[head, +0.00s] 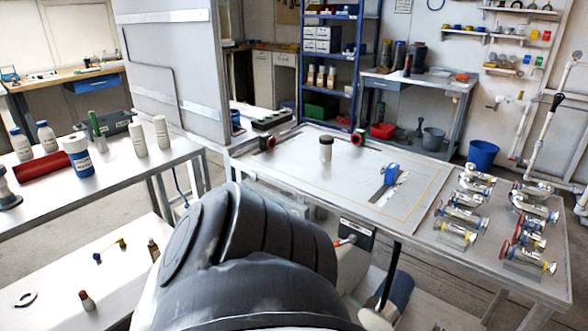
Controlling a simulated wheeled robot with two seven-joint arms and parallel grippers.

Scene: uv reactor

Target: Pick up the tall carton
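I cannot make out a tall carton for certain in the head view. The left table (105,182) holds a blue-labelled jar (77,156), white bottles (161,132) and a red cylinder (43,166). On the middle bench (300,176) stands a pale jar with a dark lid (326,149). White boxes (322,40) sit on the blue shelf at the back. A large dark part of my own arm covers the lower middle and hides what is behind it. Neither gripper is in view.
Metal pipe fittings with coloured rings (462,214) crowd the right end of the bench. A blue tool (390,174) lies mid-bench. A tall grey panel (178,70) stands behind the left table. A blue bucket (483,154) is on the floor. A lower shelf (125,275) holds small items.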

